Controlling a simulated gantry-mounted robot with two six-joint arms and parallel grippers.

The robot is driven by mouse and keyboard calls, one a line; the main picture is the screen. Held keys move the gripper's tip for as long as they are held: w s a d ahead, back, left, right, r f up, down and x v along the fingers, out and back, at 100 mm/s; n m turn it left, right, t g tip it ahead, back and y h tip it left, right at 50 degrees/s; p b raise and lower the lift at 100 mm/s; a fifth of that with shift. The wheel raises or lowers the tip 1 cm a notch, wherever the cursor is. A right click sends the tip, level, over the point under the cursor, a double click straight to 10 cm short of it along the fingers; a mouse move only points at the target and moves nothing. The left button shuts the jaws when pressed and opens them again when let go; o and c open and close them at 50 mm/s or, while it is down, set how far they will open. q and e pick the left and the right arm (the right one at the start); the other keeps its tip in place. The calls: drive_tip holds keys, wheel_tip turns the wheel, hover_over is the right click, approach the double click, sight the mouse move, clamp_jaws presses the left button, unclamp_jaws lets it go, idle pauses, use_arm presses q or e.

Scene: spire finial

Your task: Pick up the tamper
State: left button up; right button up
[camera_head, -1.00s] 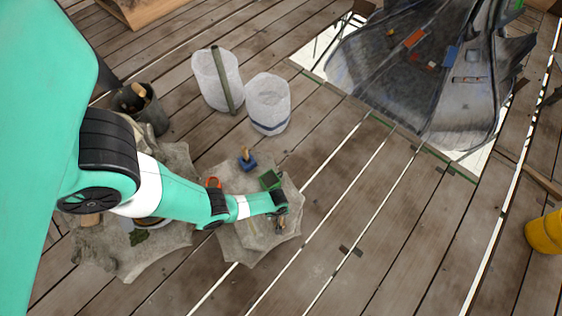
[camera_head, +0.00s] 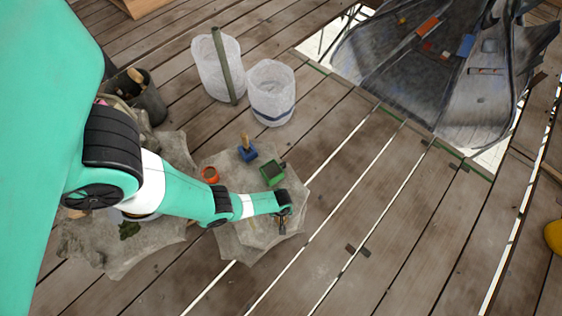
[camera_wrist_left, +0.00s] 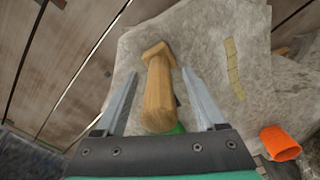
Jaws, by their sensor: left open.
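The wooden tamper (camera_wrist_left: 160,92), a pale brown piece with a rounded shaft and a wider block-like end, shows in the left wrist view over the grey cloth (camera_wrist_left: 206,40). My left gripper (camera_wrist_left: 160,72) is open, with one finger on each side of the tamper and visible gaps between. In the head view my left gripper (camera_head: 284,212) is low over the near right part of the cloth, and the tamper there is too small and covered to make out clearly. My right gripper is not in view.
An orange cup (camera_head: 210,174), a blue block with a wooden handle (camera_head: 247,152) and a green box (camera_head: 272,173) are on the cloth near my left arm.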

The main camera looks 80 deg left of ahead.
use_arm(q)
drive_tip(key=shift+r, duration=0.1)
clamp_jaws()
idle(0.4)
drive_tip(key=shift+r+p, duration=0.65)
drive_tip(key=shift+p, duration=0.1)
wheel_tip(320, 180, up, 3)
drive_tip(key=p, duration=0.3)
drive_tip(key=shift+s+r, duration=0.15)
drive_tip(key=shift+r, duration=0.05)
drive_tip(key=s+d+r+p, duration=0.1)
drive_tip(key=s+r+p, duration=0.3)
drive_tip(key=s+p, duration=0.1)
drive_tip(key=s+d+r+p, duration=0.1)
drive_tip(key=s+r+p, duration=0.3)
drive_tip(key=s, duration=0.4)
drive_tip(key=shift+s+d+r+p, duration=0.15)
drive_tip(key=shift+s+d+p, duration=0.15)
drive_tip(key=shift+p, duration=0.2)
